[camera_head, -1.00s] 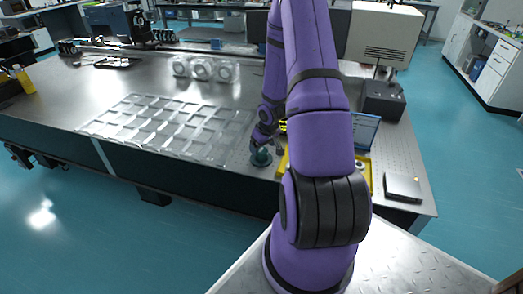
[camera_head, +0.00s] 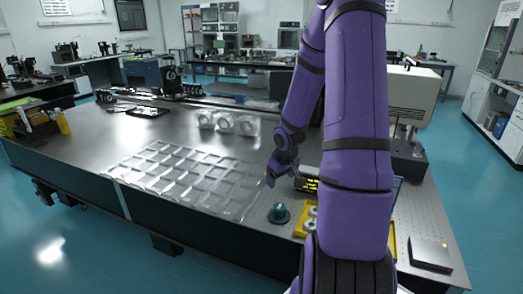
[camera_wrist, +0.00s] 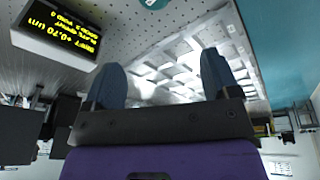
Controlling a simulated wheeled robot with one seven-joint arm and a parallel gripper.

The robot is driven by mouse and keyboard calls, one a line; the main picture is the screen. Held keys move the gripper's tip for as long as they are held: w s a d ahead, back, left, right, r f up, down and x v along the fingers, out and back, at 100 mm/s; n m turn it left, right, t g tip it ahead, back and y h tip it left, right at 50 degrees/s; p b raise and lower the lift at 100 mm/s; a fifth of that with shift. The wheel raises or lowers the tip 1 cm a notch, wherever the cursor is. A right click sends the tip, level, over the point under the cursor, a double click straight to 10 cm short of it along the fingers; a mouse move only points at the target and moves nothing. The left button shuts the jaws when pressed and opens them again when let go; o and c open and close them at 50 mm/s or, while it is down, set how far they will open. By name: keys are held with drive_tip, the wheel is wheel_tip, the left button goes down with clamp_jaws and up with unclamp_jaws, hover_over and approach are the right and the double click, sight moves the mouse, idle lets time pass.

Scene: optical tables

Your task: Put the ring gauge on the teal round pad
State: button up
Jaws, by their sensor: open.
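The teal round pad (camera_head: 279,214) is near the front edge of the metal table, right of the clear grid tray. It looks raised and darker in the middle; I cannot tell whether a ring lies on it. Part of a teal round shape (camera_wrist: 152,3) shows at the top edge of the wrist view. Small silvery ring-like parts (camera_head: 311,213) sit in the yellow tray beside the pad; I cannot tell which is the ring gauge. My gripper (camera_head: 271,180) is above the table, behind the pad. In the wrist view its fingers (camera_wrist: 161,66) are apart with nothing between them.
The clear grid tray (camera_head: 180,178) covers the table's middle. The yellow tray (camera_head: 298,231) is partly hidden by my arm. A display with yellow text (camera_wrist: 55,27) stands near my gripper. Clear round-holed holders (camera_head: 228,123) stand behind.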

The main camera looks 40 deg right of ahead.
drive_tip(key=s+a+r+h, duration=0.1)
drive_tip(key=a+r, duration=0.7)
drive_tip(key=r, duration=0.2)
drive_tip(key=s+a+r+h, duration=0.1)
drive_tip(key=s+a+r, duration=0.1)
drive_tip(key=a+r, duration=0.7)
drive_tip(key=s+a+r+n+t+y, duration=0.2)
drive_tip(key=s+a+r+y, duration=0.1)
drive_tip(key=s+a+r, duration=0.8)
drive_tip(key=shift+s+a+t, duration=0.2)
drive_tip(key=shift+s+t, duration=0.1)
drive_tip(key=shift+s, duration=0.95)
